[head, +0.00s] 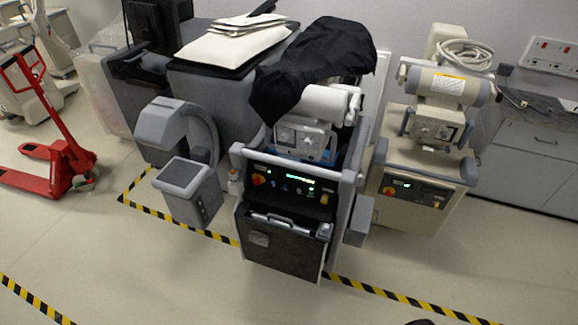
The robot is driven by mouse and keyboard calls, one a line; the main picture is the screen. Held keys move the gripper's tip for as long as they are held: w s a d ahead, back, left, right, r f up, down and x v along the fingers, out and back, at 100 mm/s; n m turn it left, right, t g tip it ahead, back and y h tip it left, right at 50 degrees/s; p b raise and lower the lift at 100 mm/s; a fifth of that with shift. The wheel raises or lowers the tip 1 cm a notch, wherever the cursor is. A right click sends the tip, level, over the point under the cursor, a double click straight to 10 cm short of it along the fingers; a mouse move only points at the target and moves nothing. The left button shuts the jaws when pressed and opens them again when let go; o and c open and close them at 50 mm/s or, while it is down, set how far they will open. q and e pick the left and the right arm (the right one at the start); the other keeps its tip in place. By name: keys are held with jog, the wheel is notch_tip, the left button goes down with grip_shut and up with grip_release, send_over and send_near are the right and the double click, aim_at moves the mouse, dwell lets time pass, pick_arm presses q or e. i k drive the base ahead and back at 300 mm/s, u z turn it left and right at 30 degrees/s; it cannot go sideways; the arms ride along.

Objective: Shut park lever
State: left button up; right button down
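I cannot pick out a part that is surely the park lever. The middle cart (280,250) has a dark control panel (290,182) with a red knob, a yellow knob and lit displays. Below the panel, a pale bar-like handle (285,224) lies across the top of the dark front, with a small grey piece (324,231) at its right end. Whether either is the lever, or how it is set, I cannot tell. Neither of my grippers is in view. A small dark shape at the bottom edge is too cut off to identify.
A black cover (315,60) drapes the middle cart. A grey C-shaped machine (185,185) stands at its left, and a beige cart (415,190) at its right. A red pallet jack (60,160) is far left. Floor in front is clear, with yellow-black tape (400,297).

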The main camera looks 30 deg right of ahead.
aim_at(359, 177)
jog(key=z, duration=1.6)
